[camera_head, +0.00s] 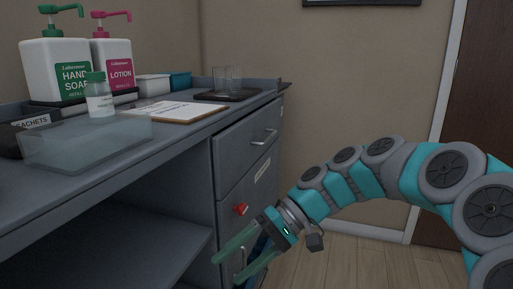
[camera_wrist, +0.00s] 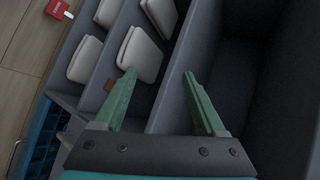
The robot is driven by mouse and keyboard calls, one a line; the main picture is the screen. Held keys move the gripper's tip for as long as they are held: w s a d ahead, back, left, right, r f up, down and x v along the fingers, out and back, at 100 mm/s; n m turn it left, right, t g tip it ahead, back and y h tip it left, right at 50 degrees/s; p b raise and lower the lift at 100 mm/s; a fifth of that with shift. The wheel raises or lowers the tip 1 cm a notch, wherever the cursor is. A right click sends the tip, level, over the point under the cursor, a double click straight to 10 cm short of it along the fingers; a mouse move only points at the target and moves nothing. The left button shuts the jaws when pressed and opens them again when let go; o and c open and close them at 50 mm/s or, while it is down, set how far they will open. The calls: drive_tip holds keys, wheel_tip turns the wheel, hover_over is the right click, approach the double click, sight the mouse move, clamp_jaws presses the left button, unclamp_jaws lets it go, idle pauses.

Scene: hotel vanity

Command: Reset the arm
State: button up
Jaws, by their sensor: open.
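My arm reaches in from the right in the head view. My gripper (camera_head: 228,268) points down and left, low in front of the grey vanity (camera_head: 245,150). Its two green fingers are apart with nothing between them. In the wrist view my gripper (camera_wrist: 158,74) is also open and empty. Its left finger overlaps a grey divided compartment unit (camera_wrist: 95,92), and its right finger is over a dark grey space. I cannot tell whether either finger touches anything.
Pale folded-looking pads (camera_wrist: 140,53) lie in the compartments. A red object (camera_wrist: 58,9) is at the upper left. Wooden floor (camera_head: 350,265) is open below my arm.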

drive_tip(key=s+d+f+m+t+h, duration=0.1)
drive_tip(key=s+d+f+h, duration=0.4)
drive_tip(key=s+d, duration=0.4)
drive_tip(key=s+d+f+m+t+h, duration=0.2)
drive_tip(key=s+d+f+h, duration=0.3)
drive_tip(key=s+d+f, duration=0.3)
drive_tip(key=s+d, duration=0.1)
drive_tip(key=s, duration=0.2)
drive_tip(key=shift+s+d+h, duration=0.2)
drive_tip(key=shift+d+h, duration=0.1)
drive_tip(key=shift+d, duration=0.05)
